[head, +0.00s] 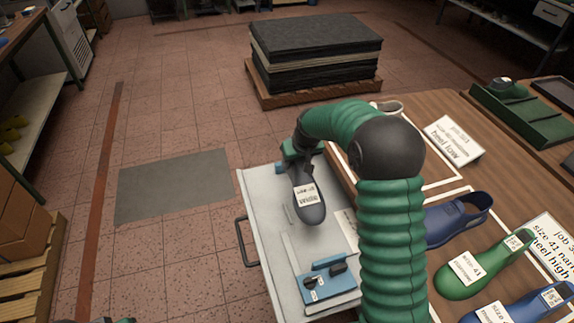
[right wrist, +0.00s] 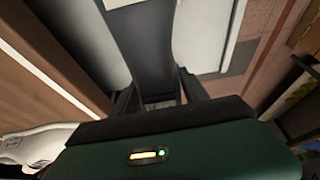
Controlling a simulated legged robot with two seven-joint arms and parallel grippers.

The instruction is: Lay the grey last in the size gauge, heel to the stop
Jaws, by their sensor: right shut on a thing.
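The grey last (head: 309,205), dark with a white label, is in my right gripper (head: 300,160), over the pale top of a cart. Its toe points toward the bottom of the head view. In the right wrist view the gripper (right wrist: 160,95) is shut on the grey last (right wrist: 150,45), which runs up between the fingers. I cannot tell whether the last touches the cart top. A green long fixture (head: 520,125) with a raised block, at the upper right, looks like the size gauge. My left gripper is not in view; only a green and dark sliver shows at the bottom left.
The cart (head: 265,215) carries a blue box (head: 328,283) with dark items. The wooden table (head: 415,110) at right holds blue lasts (head: 455,218), a green last (head: 487,268) and cards (head: 455,138). A pallet of dark sheets (head: 315,50) stands beyond. My right arm hides part of the table.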

